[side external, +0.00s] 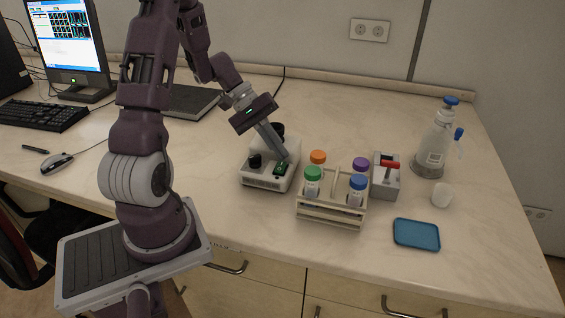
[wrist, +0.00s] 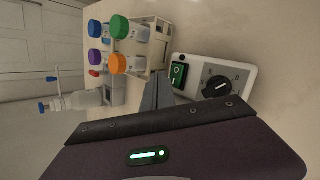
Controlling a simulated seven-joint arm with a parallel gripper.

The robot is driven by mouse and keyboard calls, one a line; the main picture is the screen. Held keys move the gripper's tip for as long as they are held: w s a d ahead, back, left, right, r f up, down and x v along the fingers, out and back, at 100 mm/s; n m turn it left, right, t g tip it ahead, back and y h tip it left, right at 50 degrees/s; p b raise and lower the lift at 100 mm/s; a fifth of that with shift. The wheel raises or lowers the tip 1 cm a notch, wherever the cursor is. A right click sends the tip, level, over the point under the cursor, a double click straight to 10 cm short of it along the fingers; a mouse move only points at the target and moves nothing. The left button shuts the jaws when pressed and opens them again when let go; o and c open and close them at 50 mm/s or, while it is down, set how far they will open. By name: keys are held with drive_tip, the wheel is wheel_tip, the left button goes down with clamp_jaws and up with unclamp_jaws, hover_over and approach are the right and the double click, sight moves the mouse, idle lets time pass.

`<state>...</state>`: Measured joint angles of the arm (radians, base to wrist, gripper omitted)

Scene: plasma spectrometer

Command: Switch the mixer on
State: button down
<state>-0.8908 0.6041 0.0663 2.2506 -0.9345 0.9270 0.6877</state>
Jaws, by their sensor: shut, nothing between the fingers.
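The mixer (side external: 262,179) is a white box on the bench, with a black round knob (side external: 255,161) at its left front and a dark round part (side external: 277,130) at its back. A green rocker switch (side external: 281,169) in a dark frame sits at its right front. In the wrist view the mixer (wrist: 240,75) shows its switch (wrist: 178,74) and dial knob (wrist: 217,87). My gripper (side external: 283,158) is shut and empty, pointing down just above the switch. In the wrist view its fingers (wrist: 157,94) end beside the switch. I cannot tell whether they touch it.
A rack (side external: 332,211) with several colour-capped tubes stands close right of the mixer. Beyond it are a grey box with a red handle (side external: 389,165), a wash bottle (side external: 436,145), a white cup (side external: 442,194) and a blue tray (side external: 416,235). The bench front left of the mixer is clear.

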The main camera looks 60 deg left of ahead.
sight(278, 165)
idle(0.7)
drive_tip(key=shift+f, duration=0.4)
drive_tip(key=shift+a+f, duration=0.1)
drive_tip(key=shift+f, duration=0.25)
drive_tip(key=shift+r, duration=0.1)
idle(0.5)
drive_tip(key=shift+r, duration=0.7)
drive_tip(key=shift+s+d+r, duration=0.15)
drive_tip(key=shift+d+r, duration=0.05)
drive_tip(key=shift+r, duration=1.05)
drive_tip(key=shift+s+d+r, duration=0.15)
drive_tip(key=shift+r, duration=1.05)
